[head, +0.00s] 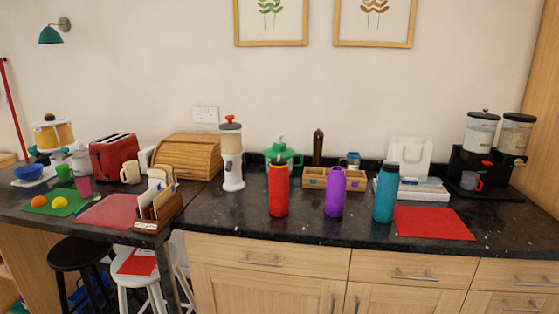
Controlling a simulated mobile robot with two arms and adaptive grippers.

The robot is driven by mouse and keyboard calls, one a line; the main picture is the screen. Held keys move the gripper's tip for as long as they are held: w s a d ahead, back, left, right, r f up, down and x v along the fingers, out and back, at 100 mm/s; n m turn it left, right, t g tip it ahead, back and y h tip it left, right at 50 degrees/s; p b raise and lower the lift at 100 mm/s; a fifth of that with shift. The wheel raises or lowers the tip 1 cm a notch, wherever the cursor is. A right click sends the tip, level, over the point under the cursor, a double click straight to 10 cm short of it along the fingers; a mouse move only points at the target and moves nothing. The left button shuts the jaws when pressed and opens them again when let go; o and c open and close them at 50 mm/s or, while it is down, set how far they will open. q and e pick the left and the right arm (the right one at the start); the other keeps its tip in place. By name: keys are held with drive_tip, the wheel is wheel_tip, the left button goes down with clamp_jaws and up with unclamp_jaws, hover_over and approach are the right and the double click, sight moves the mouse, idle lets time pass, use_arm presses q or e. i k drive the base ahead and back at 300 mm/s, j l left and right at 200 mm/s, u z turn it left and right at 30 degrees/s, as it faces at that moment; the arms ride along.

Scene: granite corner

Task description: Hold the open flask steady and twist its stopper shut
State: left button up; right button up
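Three flasks stand upright in a row on the dark granite counter. The red flask (278,192) is on the left and has a narrower top with a yellowish tint. The purple flask (335,195) is in the middle, with a purple top. The teal flask (385,195) is on the right, with a dark top. I cannot tell at this size which flask is open, and no separate stopper can be made out. Neither of my grippers is in view.
A red mat (433,223) lies right of the teal flask. A wooden box (315,180) and a green vessel (289,153) stand behind the flasks. A white dispenser (232,160) stands left. The counter strip before the flasks is clear. Stools (80,252) stand below left.

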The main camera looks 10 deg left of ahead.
sight(278, 161)
drive_tip(key=i+j+z, duration=0.15)
drive_tip(key=j, duration=0.15)
drive_tip(key=i+j+z, duration=0.15)
drive_tip(key=j, duration=0.2)
drive_tip(key=i+j+z, duration=0.15)
drive_tip(key=j, duration=0.2)
drive_tip(key=j+z, duration=0.15)
drive_tip(key=j, duration=0.25)
drive_tip(key=i, duration=0.05)
